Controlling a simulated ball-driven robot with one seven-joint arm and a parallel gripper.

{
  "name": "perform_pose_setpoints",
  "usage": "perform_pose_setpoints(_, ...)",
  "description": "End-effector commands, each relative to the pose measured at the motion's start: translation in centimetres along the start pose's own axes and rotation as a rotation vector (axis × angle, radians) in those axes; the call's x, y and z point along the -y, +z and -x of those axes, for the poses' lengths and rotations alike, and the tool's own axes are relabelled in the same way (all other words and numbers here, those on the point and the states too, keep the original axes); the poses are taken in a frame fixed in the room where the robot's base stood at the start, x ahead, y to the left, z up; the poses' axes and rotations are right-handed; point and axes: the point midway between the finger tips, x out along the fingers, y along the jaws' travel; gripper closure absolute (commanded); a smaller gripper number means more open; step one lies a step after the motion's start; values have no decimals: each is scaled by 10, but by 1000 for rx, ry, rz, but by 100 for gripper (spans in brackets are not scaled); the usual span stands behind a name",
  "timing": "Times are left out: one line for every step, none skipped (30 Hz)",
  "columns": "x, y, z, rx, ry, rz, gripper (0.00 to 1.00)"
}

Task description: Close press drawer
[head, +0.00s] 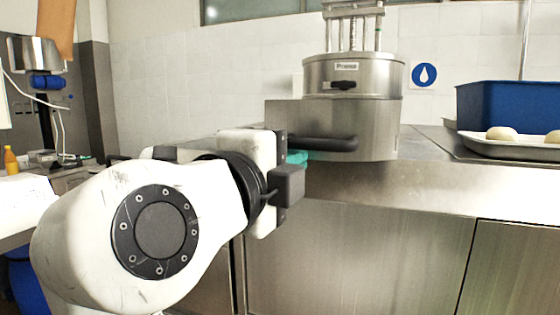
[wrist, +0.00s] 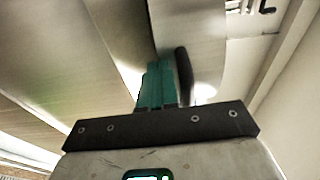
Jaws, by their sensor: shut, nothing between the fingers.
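The press (head: 352,75) is a steel cylinder on the counter, with a label and a small black latch on its front. Its steel drawer (head: 378,140) juts out below the cylinder toward the counter's front edge. A black bar handle (head: 328,144) is on the drawer; it also shows in the wrist view (wrist: 184,76). My gripper (head: 297,157) has teal fingers, shut and empty, close to the handle's left end. In the wrist view the shut fingers (wrist: 157,84) are just left of the handle; I cannot tell whether they touch it.
The steel counter (head: 430,180) runs below the press, with cabinet fronts under it. On the right, a tray (head: 490,147) holds pale dough balls, with a blue crate (head: 505,105) behind it. An orange bottle (head: 11,160) stands on a far left surface.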

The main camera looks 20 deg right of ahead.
Motion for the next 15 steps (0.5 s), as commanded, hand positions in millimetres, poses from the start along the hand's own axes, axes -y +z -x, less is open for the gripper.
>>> perform_pose_setpoints(0,0,0,0,0,0,100)
perform_pose_setpoints(0,0,0,0,0,0,100)
perform_pose_setpoints(0,0,0,0,0,0,100)
perform_pose_setpoints(0,0,-1,-1,0,0,100)
perform_pose_setpoints(-1,0,-3,-1,0,0,100)
perform_pose_setpoints(-1,1,-7,-2,0,0,100)
perform_pose_setpoints(-2,1,-11,-3,0,-1,100)
perform_pose_setpoints(-3,2,-17,-5,1,0,100)
perform_pose_setpoints(-4,3,-27,-7,1,0,100)
perform_pose_setpoints(-4,4,-35,-6,0,0,100)
perform_pose_setpoints(-4,5,-44,-7,1,0,100)
perform_pose_setpoints(-4,7,-56,-6,1,1,100)
perform_pose_setpoints(-4,8,-65,-8,1,1,100)
perform_pose_setpoints(-3,9,-74,-7,1,2,100)
perform_pose_setpoints(-3,11,-85,-6,1,1,100)
